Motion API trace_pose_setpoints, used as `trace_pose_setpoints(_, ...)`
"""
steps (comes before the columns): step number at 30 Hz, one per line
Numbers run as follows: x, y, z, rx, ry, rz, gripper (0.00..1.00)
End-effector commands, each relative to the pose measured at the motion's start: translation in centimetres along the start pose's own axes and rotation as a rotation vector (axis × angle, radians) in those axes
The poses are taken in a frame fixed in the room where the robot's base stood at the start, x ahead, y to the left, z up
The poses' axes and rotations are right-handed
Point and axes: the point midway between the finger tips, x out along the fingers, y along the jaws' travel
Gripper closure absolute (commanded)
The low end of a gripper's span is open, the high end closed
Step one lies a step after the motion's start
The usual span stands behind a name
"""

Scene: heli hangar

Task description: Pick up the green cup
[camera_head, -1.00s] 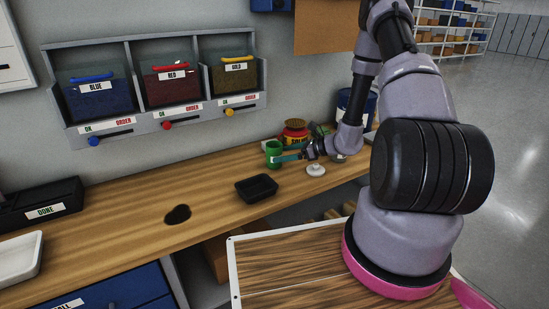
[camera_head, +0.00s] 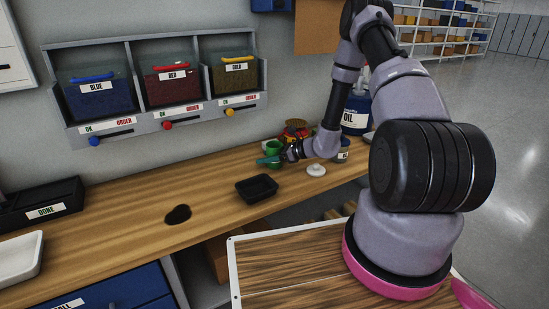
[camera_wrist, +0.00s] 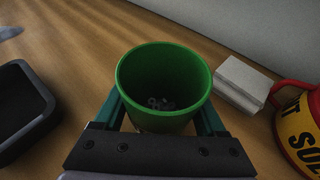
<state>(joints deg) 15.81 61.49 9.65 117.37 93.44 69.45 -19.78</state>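The green cup (camera_head: 273,147) stands upright on the wooden bench toward its far right part. In the wrist view the cup (camera_wrist: 163,85) is seen from above, with a few small grey pieces at its bottom. My gripper (camera_head: 268,160) is at the cup, low and close to the bench. Its teal fingers (camera_wrist: 162,112) are spread apart, one on each side of the cup. The cup's rim hides the fingertips, and I cannot tell whether either finger touches the wall.
A black tray (camera_head: 257,188) and a white knobbed object (camera_head: 316,170) are nearby on the bench. A red and yellow container (camera_wrist: 302,130) and a pale block (camera_wrist: 242,82) stand right of the cup. A blue oil can (camera_head: 356,115) is behind my arm.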

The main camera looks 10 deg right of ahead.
Motion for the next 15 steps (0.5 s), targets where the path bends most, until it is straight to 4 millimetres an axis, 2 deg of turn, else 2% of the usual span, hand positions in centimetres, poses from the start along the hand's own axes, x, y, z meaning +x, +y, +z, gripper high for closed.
trace_pose_setpoints(1,-0.02,-0.02,0.0,0.0,0.0,-0.001,0.61)
trace_pose_setpoints(3,-0.02,-0.02,0.0,0.0,0.0,-0.001,0.88)
trace_pose_setpoints(4,-0.02,-0.03,0.01,0.0,0.0,-0.001,0.92)
trace_pose_setpoints(11,-0.06,-0.04,0.11,0.0,0.0,-0.001,0.92)
trace_pose_setpoints(15,-0.36,-0.03,0.88,-0.002,-0.001,-0.001,0.92)
